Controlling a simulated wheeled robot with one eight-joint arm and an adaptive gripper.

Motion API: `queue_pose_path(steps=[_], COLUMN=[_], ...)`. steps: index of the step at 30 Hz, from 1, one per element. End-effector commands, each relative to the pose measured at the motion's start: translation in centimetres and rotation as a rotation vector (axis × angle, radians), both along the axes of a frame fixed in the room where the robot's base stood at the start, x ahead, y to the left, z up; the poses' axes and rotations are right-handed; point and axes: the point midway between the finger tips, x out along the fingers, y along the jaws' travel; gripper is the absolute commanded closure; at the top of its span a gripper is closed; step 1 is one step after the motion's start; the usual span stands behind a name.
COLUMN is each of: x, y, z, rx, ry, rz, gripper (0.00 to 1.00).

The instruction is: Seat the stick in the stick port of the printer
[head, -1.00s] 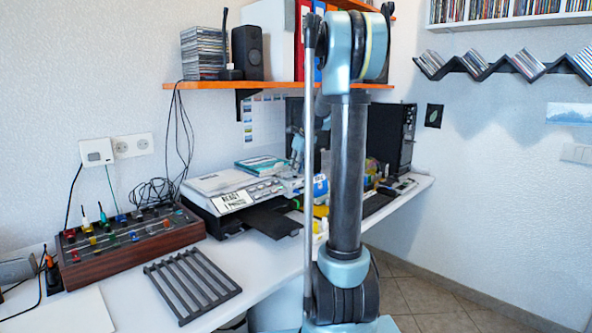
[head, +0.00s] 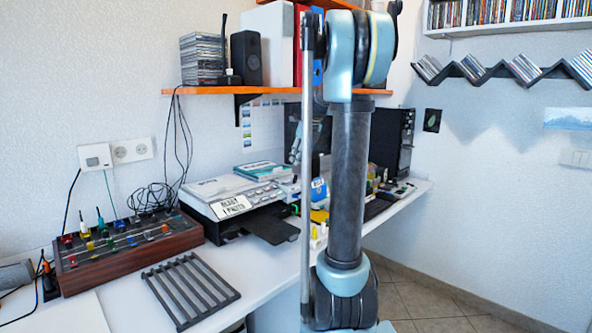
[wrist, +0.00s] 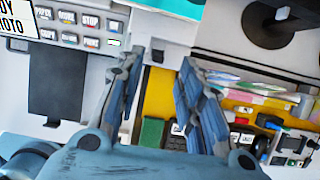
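The printer (head: 238,187) stands on the desk in the head view, white on top with a dark output tray. Its button panel (wrist: 78,22) fills the upper left of the wrist view. My gripper (wrist: 160,62) is open in the wrist view, its two blue-grey fingers apart. A pale block with a small dark patch (wrist: 157,56) shows between and beyond the fingertips; I cannot tell whether it is the port. I cannot make out the stick for certain. A small green block (wrist: 152,132) lies between the fingers lower down. My arm hides much of the area right of the printer in the head view.
A mixer box (head: 128,243) and a dark slatted rack (head: 190,290) lie on the desk left and in front of the printer. An orange shelf (head: 200,91) hangs above. A yellow surface (wrist: 170,97) and small clutter lie under my gripper.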

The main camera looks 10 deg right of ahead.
Motion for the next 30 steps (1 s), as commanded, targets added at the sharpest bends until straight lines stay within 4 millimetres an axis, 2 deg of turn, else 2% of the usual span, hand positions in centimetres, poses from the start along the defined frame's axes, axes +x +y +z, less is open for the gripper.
queue_pose_path(steps=[3,9,16,19,23,30], x=[-0.7,-1.2,-1.6,-2.6,-6.0,-14.6], y=[-0.4,-0.9,-1.0,-0.7,0.0,1.4], z=[1.8,3.7,4.1,3.9,2.9,-0.6], rx=[0.000,0.000,-0.002,-0.022,-0.090,-0.267], ry=[0.000,0.000,0.000,-0.008,-0.034,-0.095], rz=[-0.001,-0.001,0.005,0.053,0.220,0.675], gripper=[0.66,0.66,0.66,0.66,0.66,0.66])
